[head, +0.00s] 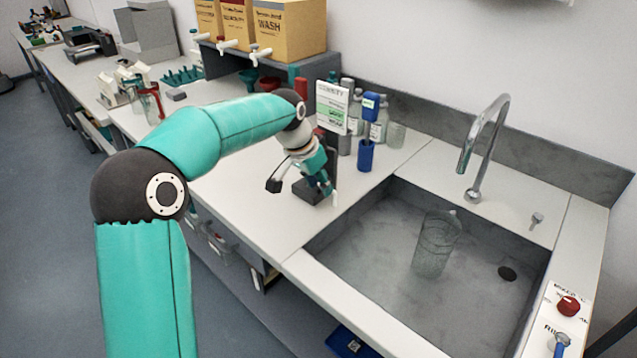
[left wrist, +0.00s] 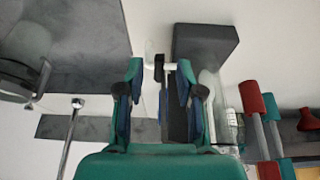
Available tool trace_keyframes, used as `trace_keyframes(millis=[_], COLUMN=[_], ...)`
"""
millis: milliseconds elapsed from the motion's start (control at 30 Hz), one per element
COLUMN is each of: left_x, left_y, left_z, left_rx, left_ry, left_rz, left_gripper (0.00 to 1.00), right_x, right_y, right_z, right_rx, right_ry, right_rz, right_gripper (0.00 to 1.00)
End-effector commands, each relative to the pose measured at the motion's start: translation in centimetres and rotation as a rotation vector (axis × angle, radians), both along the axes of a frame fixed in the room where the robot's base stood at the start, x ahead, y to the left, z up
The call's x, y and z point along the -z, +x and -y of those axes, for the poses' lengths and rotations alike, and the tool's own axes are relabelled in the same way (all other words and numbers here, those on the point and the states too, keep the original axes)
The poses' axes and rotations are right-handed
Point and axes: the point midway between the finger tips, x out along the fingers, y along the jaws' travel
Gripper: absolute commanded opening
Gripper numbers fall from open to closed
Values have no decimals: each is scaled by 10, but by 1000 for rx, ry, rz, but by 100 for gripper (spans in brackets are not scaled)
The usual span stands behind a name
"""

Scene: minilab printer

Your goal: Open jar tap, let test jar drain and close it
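A clear jar (head: 436,245) stands in the grey sink (head: 375,268); I cannot tell its fill level. My left gripper (head: 326,180) is at a dark stand (head: 310,190) on the counter beside the sink's left edge. In the left wrist view the fingers of the left gripper (left wrist: 160,67) are apart. A small white tap-like piece (left wrist: 168,68) shows between the fingertips, near the dark block of the stand (left wrist: 205,52). I cannot tell whether a finger touches it. A white tip (head: 334,196) also shows there in the head view. My right gripper is out of view.
A chrome faucet (head: 482,150) rises behind the sink. Bottles (head: 378,125) and a blue item (head: 366,153) stand behind the gripper. Yellow-brown boxes with white taps (head: 290,28) sit on a shelf. A red knob (head: 568,306) is at the sink's right. The front-left counter is clear.

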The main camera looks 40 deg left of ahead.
Motion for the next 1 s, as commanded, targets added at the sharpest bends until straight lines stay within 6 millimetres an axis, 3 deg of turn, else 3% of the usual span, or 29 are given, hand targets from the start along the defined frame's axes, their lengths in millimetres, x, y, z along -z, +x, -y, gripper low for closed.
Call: trace_keyframes(millis=[600, 1000], left_x=[-96, -106], left_y=[-38, -43], left_z=[-4, -4], left_rx=[1, 1], left_ry=[1, 1], left_rz=[4, 1], left_gripper=[36, 36], right_x=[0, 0], right_y=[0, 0], right_z=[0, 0], right_rx=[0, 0], right_ry=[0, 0], right_rz=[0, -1], right_gripper=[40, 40])
